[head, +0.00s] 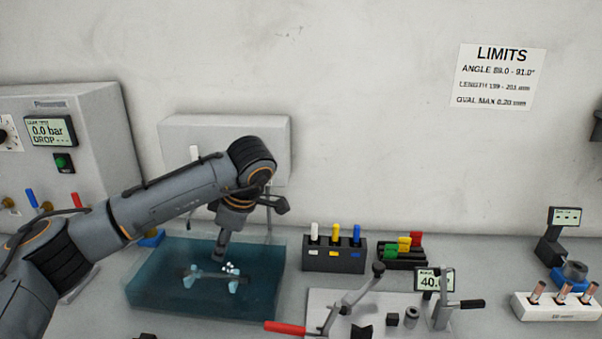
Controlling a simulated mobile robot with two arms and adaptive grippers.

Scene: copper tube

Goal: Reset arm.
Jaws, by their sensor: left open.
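My left arm reaches in from the left, and my left gripper (250,231) hangs at its end over the back of a water tank. The gripper is open, with its fingers spread and nothing seen between them. The tank (160,293) is filled with blue-tinted water. Inside it are pale blue supports (189,284) with a dark bar-like piece between them and white bubbles above. One finger overlaps the tank in the picture; I cannot tell whether it touches the water. My right gripper does not show.
A pressure unit (97,115) stands at left. Behind the gripper is a pale box (180,130). A rack of coloured markers (333,262), a bending tool with a red handle (285,327), a display (434,280) and a white block with copper tubes (560,310) stand to the right.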

